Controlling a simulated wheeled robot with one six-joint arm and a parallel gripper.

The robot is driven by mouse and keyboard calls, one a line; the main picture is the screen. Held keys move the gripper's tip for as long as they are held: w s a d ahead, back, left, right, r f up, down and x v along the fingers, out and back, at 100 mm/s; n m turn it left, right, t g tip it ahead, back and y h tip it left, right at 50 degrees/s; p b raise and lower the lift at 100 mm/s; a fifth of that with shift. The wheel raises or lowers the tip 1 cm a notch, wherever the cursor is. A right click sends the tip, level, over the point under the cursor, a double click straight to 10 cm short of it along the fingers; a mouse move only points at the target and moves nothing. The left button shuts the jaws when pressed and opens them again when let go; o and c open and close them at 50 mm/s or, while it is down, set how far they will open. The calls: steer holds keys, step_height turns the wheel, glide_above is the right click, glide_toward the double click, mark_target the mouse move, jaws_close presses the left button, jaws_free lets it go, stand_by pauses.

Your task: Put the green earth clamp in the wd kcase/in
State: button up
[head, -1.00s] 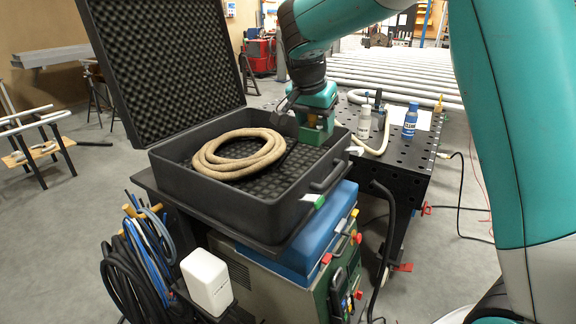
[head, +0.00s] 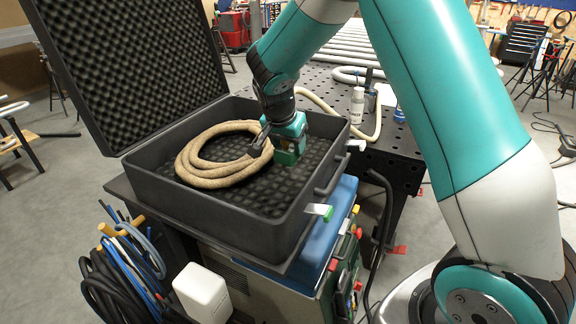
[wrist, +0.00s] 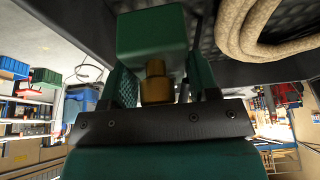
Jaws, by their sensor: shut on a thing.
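My gripper (head: 288,152) is inside the open black case (head: 246,219), low over the foam on its right side. It is shut on the green earth clamp (wrist: 152,36), which shows in the wrist view as a green block with a brass stud between the fingers. In the head view the clamp (head: 287,158) is mostly hidden by my gripper. I cannot tell whether the clamp touches the foam. The case's lid stands open at the back left.
A coil of beige hose (head: 187,163) lies in the case, just left of my gripper. The case rests on a welding machine cart with a blue top (head: 331,229). A perforated black table (head: 401,149) with a white bottle (head: 357,105) stands to the right.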

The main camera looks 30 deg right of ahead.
mark_target(283, 152)
step_height(283, 152, down, 8)
steer(key=shift+f+p, duration=0.25)
steer(key=shift+p, duration=0.8)
steer(key=shift+f, duration=0.1)
steer(key=o, duration=1.5)
steer(key=shift+c, duration=0.2)
steer(key=b+v, duration=0.3)
steer(key=v, duration=0.8)
steer(key=shift+s+a+r, duration=0.15)
steer(key=shift+a+r, duration=0.05)
steer(key=shift+r, duration=0.05)
steer(key=s+a+r+n+y, duration=0.2)
steer(key=s+n, duration=0.4)
steer(key=s, duration=0.3)
steer(key=s+a+r+n+g+y, duration=0.1)
steer(key=s+a+r+n+y, duration=0.2)
steer(key=s+a+n, duration=0.3)
steer(key=s+a+r+n+g+y, duration=0.1)
steer(key=s+a+r+n, duration=0.3)
steer(key=s, duration=1)
steer(key=a+n+y, duration=0.1)
steer(key=a+n, duration=0.1)
steer(key=shift+n+y, duration=0.3)
steer(key=shift+y, duration=0.1)
